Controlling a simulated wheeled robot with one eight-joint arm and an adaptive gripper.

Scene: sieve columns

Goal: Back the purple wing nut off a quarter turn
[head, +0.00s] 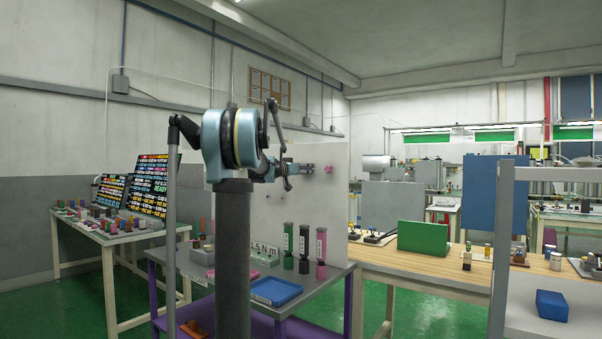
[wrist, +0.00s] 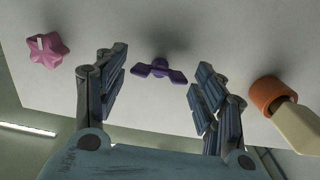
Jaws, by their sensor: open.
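The purple wing nut (wrist: 160,70) is mounted on a pale upright panel (wrist: 140,110) in the wrist view, with its two wings spread left and right. My gripper (wrist: 152,84) is open, with one finger on each side of the wing nut and clear space between each finger and the wings. The nut lies a little beyond the fingertips and no contact shows. In the head view my gripper (head: 297,170) points at the same panel (head: 335,225), with a small purple spot close to its fingertips.
A pink star-shaped knob (wrist: 44,50) is left of the nut in the wrist view; an orange collar with a cream handle (wrist: 275,97) is right. In the head view, labelled cylinders (head: 304,245) and a blue tray (head: 274,291) stand on the bench below the panel.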

